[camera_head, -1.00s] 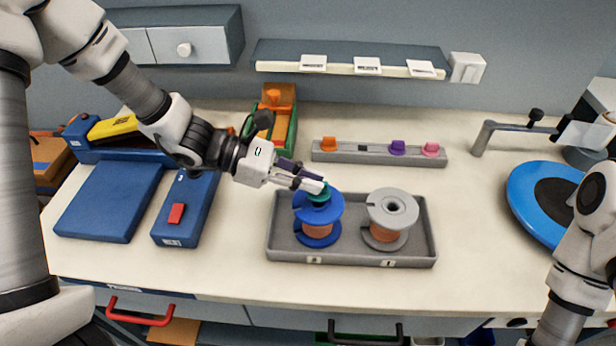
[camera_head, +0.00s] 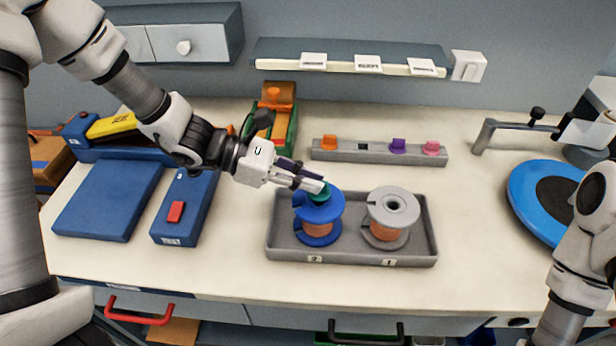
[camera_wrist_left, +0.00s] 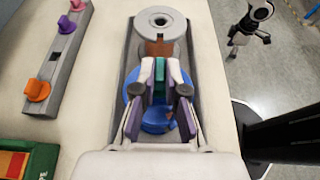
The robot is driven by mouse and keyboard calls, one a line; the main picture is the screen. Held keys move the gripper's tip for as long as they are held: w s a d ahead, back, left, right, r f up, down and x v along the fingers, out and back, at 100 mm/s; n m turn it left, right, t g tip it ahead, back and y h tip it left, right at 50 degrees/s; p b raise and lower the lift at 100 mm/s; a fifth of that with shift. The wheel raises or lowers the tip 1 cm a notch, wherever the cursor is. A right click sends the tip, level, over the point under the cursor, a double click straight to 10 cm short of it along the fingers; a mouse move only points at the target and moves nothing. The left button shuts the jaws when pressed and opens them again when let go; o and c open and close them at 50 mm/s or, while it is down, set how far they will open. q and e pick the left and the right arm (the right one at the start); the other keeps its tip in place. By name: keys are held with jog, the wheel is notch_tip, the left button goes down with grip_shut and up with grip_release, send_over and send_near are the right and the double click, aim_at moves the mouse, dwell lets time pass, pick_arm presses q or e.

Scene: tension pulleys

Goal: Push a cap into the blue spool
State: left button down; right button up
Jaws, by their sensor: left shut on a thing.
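The blue spool (camera_head: 317,220), wound with copper-coloured wire, stands upright in the left half of a grey tray (camera_head: 345,259). My left gripper (camera_head: 314,184) is shut on a teal cap (camera_head: 320,196) at the top of this spool, over its centre. In the left wrist view the teal cap (camera_wrist_left: 160,69) shows between the two fingertips, with the blue spool (camera_wrist_left: 157,120) below and behind them. The fingers hide the spool's hole, so I cannot tell how deep the cap sits. My right gripper is out of view.
A grey spool (camera_head: 392,213) stands beside the blue one. A grey rack (camera_head: 378,154) behind holds orange, purple and pink caps. Blue boxes (camera_head: 108,200) lie left, a blue disc (camera_head: 520,190) right. Bare table lies between tray and disc.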

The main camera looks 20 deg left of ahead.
pick_arm(q)
jog(key=shift+f, duration=0.1)
dwell(0.3)
jog(key=shift+f+b, duration=1)
jog(key=shift+b, duration=0.05)
jog(key=shift+f, duration=0.1)
jog(key=c, duration=1.1)
grip_release()
jog(key=shift+c, duration=0.2)
